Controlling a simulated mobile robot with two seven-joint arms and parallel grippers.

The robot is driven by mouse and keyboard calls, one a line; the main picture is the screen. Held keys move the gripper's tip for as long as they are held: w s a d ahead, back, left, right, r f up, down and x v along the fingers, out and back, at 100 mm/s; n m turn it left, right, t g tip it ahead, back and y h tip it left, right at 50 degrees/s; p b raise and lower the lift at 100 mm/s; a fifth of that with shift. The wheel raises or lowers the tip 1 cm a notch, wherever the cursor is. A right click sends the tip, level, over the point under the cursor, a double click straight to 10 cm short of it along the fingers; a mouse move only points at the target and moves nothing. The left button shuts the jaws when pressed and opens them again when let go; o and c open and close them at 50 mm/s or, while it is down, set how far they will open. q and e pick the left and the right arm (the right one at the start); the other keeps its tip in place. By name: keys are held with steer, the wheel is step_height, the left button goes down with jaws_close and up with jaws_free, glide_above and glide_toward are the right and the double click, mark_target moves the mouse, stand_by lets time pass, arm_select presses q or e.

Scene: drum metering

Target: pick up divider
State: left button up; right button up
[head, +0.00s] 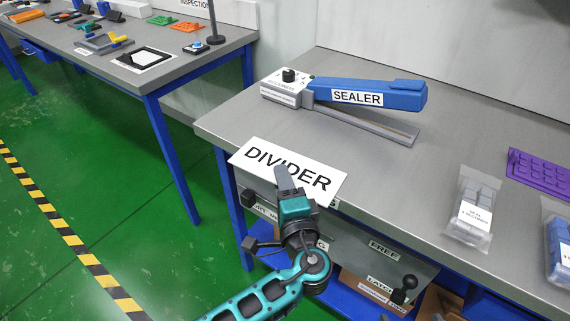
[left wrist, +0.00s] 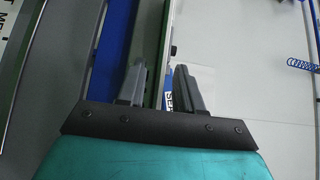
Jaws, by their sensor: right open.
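The divider (head: 288,171) is a flat white card with DIVIDER printed in black. In the head view it shows at the front left edge of the grey bench, tilted, overlapping the bench edge and the panel below. My left gripper (head: 284,178) is in front of the card's lower part and covers some of it. The left wrist view shows its two dark fingers (left wrist: 160,82) apart, with a visible gap between them. I cannot tell whether they touch the card. My right gripper is in neither view.
A blue sealer (head: 376,94) stands on the grey bench (head: 430,170) behind the card. Clear bagged packs (head: 473,208) and a purple tray (head: 540,172) lie to the right. A black knob (head: 405,287) sticks out below the front edge. The bench middle is clear.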

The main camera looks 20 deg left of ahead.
arm_select(q)
steer(key=shift+c, duration=0.3)
jaws_close()
steer(key=shift+r, duration=0.15)
